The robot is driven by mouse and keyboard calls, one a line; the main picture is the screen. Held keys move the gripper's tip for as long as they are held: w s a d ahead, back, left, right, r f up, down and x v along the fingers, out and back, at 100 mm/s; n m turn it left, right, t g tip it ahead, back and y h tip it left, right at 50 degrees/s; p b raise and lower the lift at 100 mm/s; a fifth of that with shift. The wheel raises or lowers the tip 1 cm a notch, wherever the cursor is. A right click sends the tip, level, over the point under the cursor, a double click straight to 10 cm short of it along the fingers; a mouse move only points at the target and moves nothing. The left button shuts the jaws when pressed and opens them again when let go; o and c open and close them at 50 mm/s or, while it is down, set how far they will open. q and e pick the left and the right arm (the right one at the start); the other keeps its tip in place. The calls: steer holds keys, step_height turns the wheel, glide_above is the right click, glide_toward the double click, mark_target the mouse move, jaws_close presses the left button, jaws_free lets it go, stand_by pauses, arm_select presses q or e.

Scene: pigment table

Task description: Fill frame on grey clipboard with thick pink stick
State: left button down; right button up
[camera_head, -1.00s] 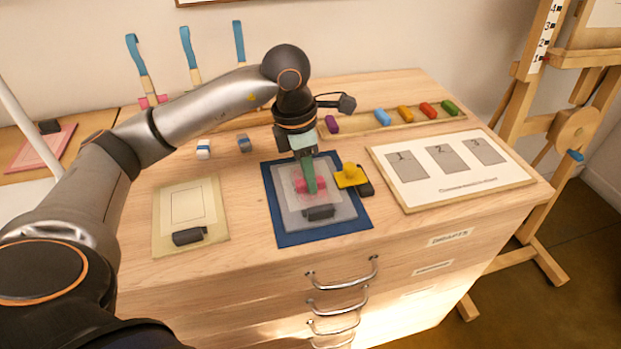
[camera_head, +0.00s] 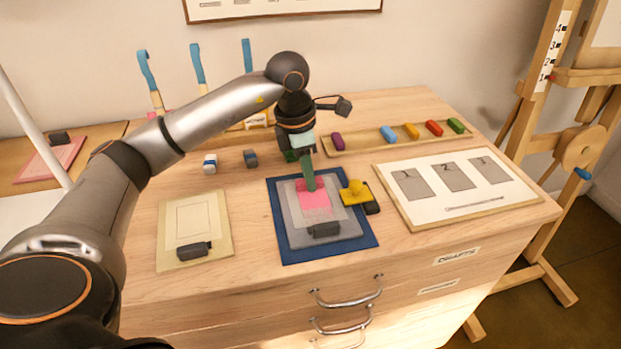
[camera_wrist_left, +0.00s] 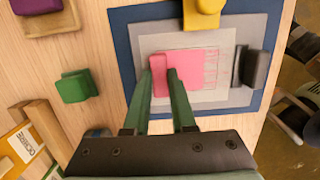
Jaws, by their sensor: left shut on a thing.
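The grey clipboard (camera_head: 292,237) lies on a blue mat (camera_head: 286,252) at the middle of the table, its dark clip (camera_head: 323,230) at the near edge. Its paper (camera_wrist_left: 180,102) carries a pink patch (camera_head: 315,204), which also shows in the wrist view (camera_wrist_left: 195,66). The patch is solid over most of its area, with thin streaks towards the clip. My left gripper (camera_head: 309,185) points down at the patch's far end. In the wrist view its fingers (camera_wrist_left: 160,80) are shut on the thick pink stick (camera_wrist_left: 158,66). Whether the stick touches the paper is unclear.
A yellow-handled tool (camera_head: 355,191) sits at the clipboard's right edge. A green block (camera_wrist_left: 75,86) stands beyond the mat. A cream clipboard (camera_head: 165,255) lies left, a numbered board (camera_head: 420,215) right. Several coloured sticks (camera_head: 388,133) lie in a tray behind.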

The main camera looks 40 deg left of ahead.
arm_select(q)
steer(key=shift+r, duration=0.1)
step_height(320, 180, up, 7)
steer(key=p, duration=0.6)
stand_by(0.4)
